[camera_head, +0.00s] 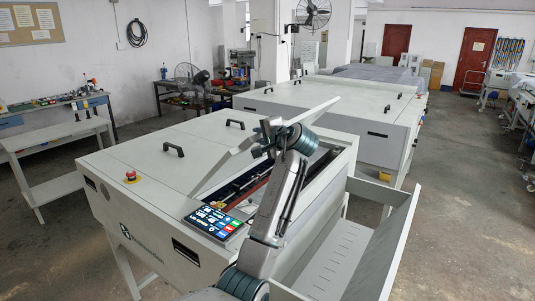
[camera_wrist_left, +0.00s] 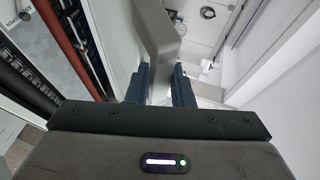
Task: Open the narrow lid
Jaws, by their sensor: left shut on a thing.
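The narrow lid (camera_head: 318,109) of the near plate processor is raised and tilted, seen almost edge-on in the head view. Below it, the long opening with rails and a red-brown bar (camera_wrist_left: 70,42) is exposed. My left gripper (camera_head: 264,136) is at the lid's middle, on the side facing the opening. The fingers partly hide the handle's near end. My right gripper is not in view.
The touch panel (camera_head: 214,220) and a red emergency button (camera_head: 130,176) sit on the machine's near side. A grey tray (camera_head: 345,262) extends at its right. Black handles (camera_head: 173,150) stand on the closed wide lid. A second machine (camera_head: 340,108) is behind.

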